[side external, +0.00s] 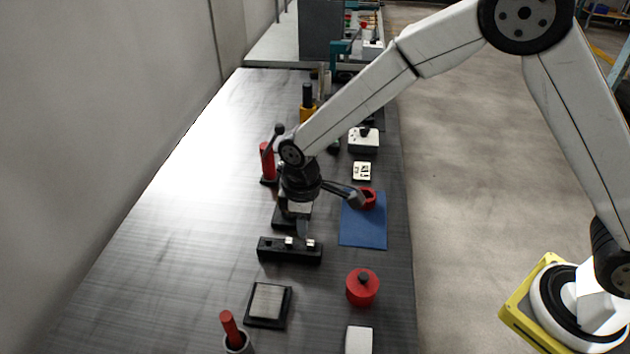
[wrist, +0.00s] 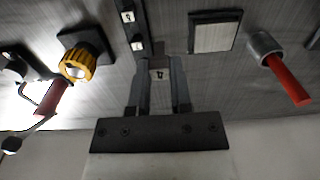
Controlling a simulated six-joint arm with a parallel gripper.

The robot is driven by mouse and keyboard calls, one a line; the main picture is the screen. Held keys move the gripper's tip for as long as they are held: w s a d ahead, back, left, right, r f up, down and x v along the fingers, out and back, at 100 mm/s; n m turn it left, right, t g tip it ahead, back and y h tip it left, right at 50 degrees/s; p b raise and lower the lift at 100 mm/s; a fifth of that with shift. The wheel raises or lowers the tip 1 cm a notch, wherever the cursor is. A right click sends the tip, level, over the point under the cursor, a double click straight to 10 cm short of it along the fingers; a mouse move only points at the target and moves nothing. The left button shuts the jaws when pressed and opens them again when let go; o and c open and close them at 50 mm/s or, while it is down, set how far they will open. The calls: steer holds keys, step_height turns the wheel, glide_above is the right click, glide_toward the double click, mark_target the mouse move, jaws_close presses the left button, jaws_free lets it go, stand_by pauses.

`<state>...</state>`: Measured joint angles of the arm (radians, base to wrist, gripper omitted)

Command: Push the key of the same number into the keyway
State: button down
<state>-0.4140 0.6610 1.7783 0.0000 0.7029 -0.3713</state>
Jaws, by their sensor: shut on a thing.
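A long black block (side external: 272,250) lies on the dark bench, with two small silver keys (side external: 311,244) showing on its top. The numbers are too small to read surely. I cannot tell which thing holds the keyway.
A blue mat (side external: 362,230) with a red ring-like part (side external: 368,196) lies to the right, partly behind my arm. A red round part (side external: 362,288), a framed grey plate (side external: 268,301) and a grey cup with a red handle (side external: 232,336) stand nearer. The bench's left side is clear.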

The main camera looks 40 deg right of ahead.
steer(key=shift+s+d+r, duration=0.2)
steer(key=shift+s+r, duration=0.05)
steer(key=shift+s, duration=0.35)
steer(key=shift+s+d+r, duration=0.2)
steer(key=shift+s+r, duration=0.1)
steer(key=shift+s, duration=0.25)
steer(key=shift+s+d+r, duration=0.2)
steer(key=shift+s+r, duration=0.05)
steer(key=shift+s, duration=0.35)
steer(key=w+d, duration=0.3)
steer(key=w, duration=0.6)
steer(key=w+d+r, duration=0.1)
steer(key=w+d, duration=0.3)
steer(key=w, duration=0.5)
steer(key=shift+w+r, duration=0.2)
steer(key=shift+r, duration=0.05)
steer(key=shift+d+f, duration=0.1)
steer(key=shift+f, duration=2.75)
steer(key=shift+f, duration=2.2)
